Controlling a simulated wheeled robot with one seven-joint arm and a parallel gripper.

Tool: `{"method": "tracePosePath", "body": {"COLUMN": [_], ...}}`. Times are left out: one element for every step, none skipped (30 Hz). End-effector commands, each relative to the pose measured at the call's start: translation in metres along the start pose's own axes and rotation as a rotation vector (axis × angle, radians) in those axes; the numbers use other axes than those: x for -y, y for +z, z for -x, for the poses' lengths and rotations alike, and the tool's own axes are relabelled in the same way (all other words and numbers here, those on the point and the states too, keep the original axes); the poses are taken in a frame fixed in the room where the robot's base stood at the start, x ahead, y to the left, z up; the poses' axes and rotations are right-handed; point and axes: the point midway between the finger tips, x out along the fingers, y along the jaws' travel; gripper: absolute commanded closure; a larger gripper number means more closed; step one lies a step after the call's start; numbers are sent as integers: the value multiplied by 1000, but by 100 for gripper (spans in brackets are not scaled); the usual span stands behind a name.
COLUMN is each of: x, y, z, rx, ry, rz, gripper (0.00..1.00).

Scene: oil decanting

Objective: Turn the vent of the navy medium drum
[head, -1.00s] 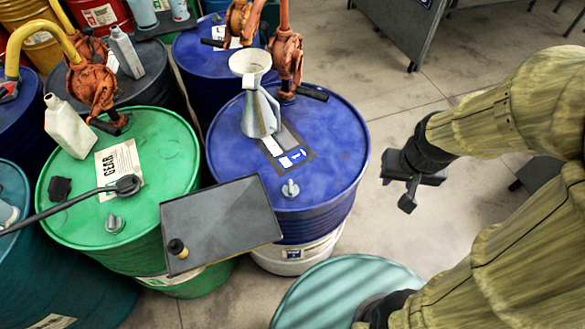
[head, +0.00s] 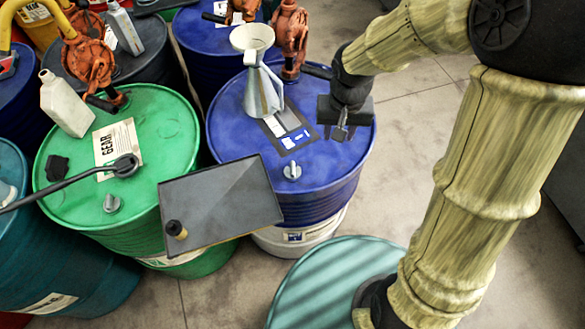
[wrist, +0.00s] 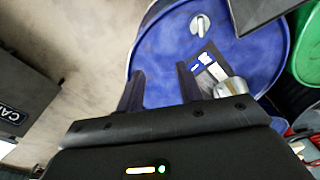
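The navy drum (head: 235,150) stands upright in the middle of the head view. Its vent (head: 292,172) is a small grey knob near the front edge of the lid. The vent also shows in the wrist view (wrist: 200,26), ahead of the fingers and a little to the right. My gripper (head: 341,134) is above the right part of the lid, behind and to the right of the vent and apart from it. In the wrist view my gripper's two fingers (wrist: 160,88) are spread with nothing between them.
A white funnel jug (head: 263,90) and an orange hand pump (head: 290,40) stand on the navy lid. A dark tray (head: 225,205) overlaps the front left edge. A green drum (head: 160,130) stands left. Open floor (head: 410,165) lies to the right.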

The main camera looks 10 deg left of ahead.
Motion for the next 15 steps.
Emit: {"method": "tracePosePath", "body": {"x": [30, 45, 63, 74, 84, 94, 99, 103, 106, 107, 107, 107, 106, 106, 106], "y": [-8, -10, -13, -15, -16, -16, -17, -17, -17, -17, -17, -17, -17, -17, -17], "z": [-14, -18, -23, -25, -27, -29, -30, -30, -31, -31, -30, -30, -30, -30, -30], "rx": [24, 35, 48, 55, 61, 68, 71, 74, 76, 77, 77, 76, 76, 76, 76], "ry": [-5, -5, -6, -5, -5, -5, -4, -3, -3, -3, -2, -2, -2, -2, -2], "rz": [32, 43, 52, 58, 63, 66, 67, 69, 69, 68, 67, 67, 67, 67, 67], "gripper": [64, 64, 64, 64, 64, 64, 64, 64, 64, 64, 64, 64, 64, 64, 64]}}
